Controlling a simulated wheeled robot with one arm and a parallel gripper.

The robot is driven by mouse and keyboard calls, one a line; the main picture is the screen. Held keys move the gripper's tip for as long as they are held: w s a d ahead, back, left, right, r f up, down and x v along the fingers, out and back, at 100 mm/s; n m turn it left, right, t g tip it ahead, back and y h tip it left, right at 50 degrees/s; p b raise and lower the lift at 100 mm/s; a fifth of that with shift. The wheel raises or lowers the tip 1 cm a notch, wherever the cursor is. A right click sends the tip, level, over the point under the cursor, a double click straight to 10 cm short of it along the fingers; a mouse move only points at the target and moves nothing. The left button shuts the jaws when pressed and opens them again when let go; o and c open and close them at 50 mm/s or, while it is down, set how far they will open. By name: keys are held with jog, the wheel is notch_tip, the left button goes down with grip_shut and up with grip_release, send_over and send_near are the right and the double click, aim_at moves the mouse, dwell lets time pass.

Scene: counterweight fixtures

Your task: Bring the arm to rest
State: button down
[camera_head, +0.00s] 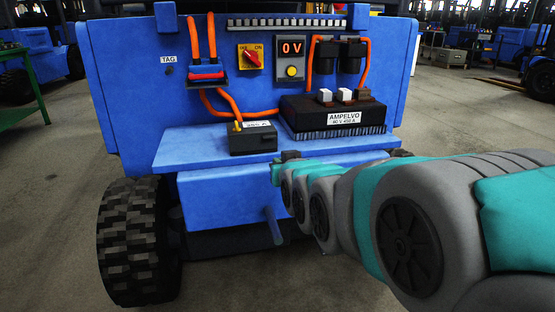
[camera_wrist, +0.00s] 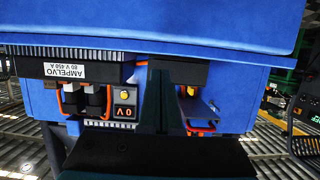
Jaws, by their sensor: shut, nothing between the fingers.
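My arm (camera_head: 405,220), teal and grey, reaches in from the right edge in the head view toward the blue truck's (camera_head: 225,190) front. I cannot tell if the fingers touch the truck.
A grey box (camera_head: 253,139) with a yellow part sits on the shelf left of the AMPELVO unit. Above are a 0 V display (camera_head: 292,48), a red-and-yellow switch (camera_head: 251,57) and a red connector (camera_head: 206,75) with orange cables.

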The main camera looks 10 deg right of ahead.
jog(key=s+f+g, duration=1)
jog(key=s+f, duration=0.7)
jog(key=s, duration=0.4)
jog(key=s+f+g, duration=0.2)
jog(key=s+g, duration=0.4)
jog(key=s, duration=1.1)
notch_tip(320, 180, up, 14)
jog(key=p, duration=1.4)
jog(key=shift+w+r+p, duration=0.25)
jog(key=shift+p, duration=0.1)
